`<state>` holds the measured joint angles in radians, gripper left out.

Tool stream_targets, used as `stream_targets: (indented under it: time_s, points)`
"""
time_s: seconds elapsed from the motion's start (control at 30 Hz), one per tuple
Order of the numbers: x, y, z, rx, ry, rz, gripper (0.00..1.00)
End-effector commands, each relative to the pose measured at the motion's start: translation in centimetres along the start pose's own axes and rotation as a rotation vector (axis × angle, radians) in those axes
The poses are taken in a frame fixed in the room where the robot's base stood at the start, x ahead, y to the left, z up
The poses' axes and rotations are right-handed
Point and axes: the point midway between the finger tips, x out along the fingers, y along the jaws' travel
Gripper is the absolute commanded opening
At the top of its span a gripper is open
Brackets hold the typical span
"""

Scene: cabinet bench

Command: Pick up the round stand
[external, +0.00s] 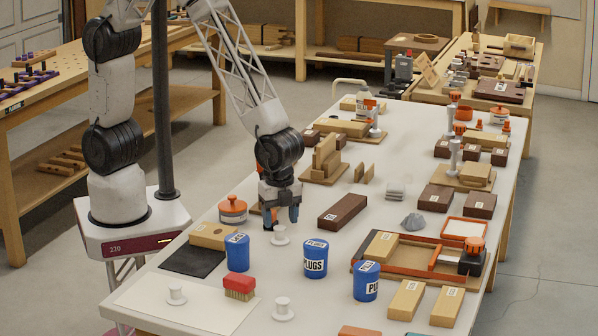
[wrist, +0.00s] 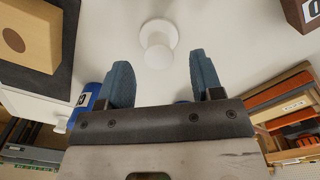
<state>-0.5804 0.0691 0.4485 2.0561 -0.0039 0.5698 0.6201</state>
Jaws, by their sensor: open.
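A white round stand (external: 280,237), a short post on a flat round base, stands upright on the white table just in front of my gripper (external: 281,218) in the external view. My gripper points down with its blue fingers apart and empty. In the wrist view the round stand (wrist: 158,42) shows beyond the fingertips, between the lines of the two fingers (wrist: 160,78), and clear of both. Two more white stands of like shape, a left one (external: 177,294) and a right one (external: 283,309), stand near the table's front edge.
Blue PLUGS cans stand close by: a left one (external: 237,253), a middle one (external: 315,260) and a right one (external: 366,282). A dark brown block (external: 342,210) lies behind right. An orange-lidded jar (external: 232,209) and a wooden block (external: 213,236) are on the left.

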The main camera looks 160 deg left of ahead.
Motion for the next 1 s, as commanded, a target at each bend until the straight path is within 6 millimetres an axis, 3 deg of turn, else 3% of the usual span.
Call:
stream_targets:
  time_s: [0.4, 1.0]
  points:
    - [3.8, 0.2, -0.2, 0.000, -0.001, 0.001, 0.60]
    - [4.0, 0.1, -0.2, 0.000, 0.000, 0.000, 0.60]
